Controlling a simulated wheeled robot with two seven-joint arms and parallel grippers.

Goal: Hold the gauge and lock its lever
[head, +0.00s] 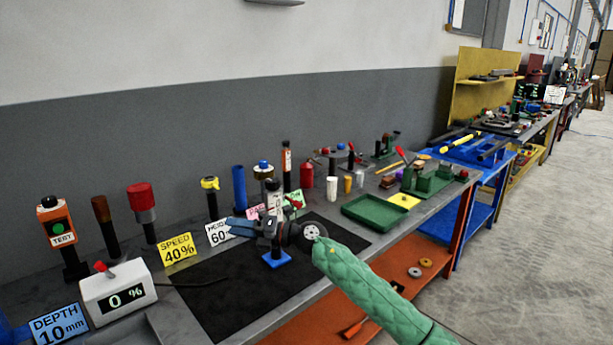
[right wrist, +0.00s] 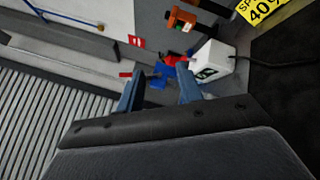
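My right gripper (head: 240,228) reaches left over the dark mat (head: 225,300), its blue fingers apart. The right wrist view shows both fingers of my right gripper (right wrist: 159,90) spread, with nothing gripped between them. A dark upright on a blue square base (head: 277,259) stands on the mat close to my right gripper, partly hidden by it. I cannot tell whether this is the gauge. The box also shows in the right wrist view (right wrist: 213,62). My left gripper is not identifiable.
Cards reading SPEED 40% (head: 178,249) and DEPTH 10 mm (head: 58,324) stand on the bench. A TEST button post (head: 59,232) and several tool posts line the back. A green tray (head: 375,212) lies to the right. The mat's front part is clear.

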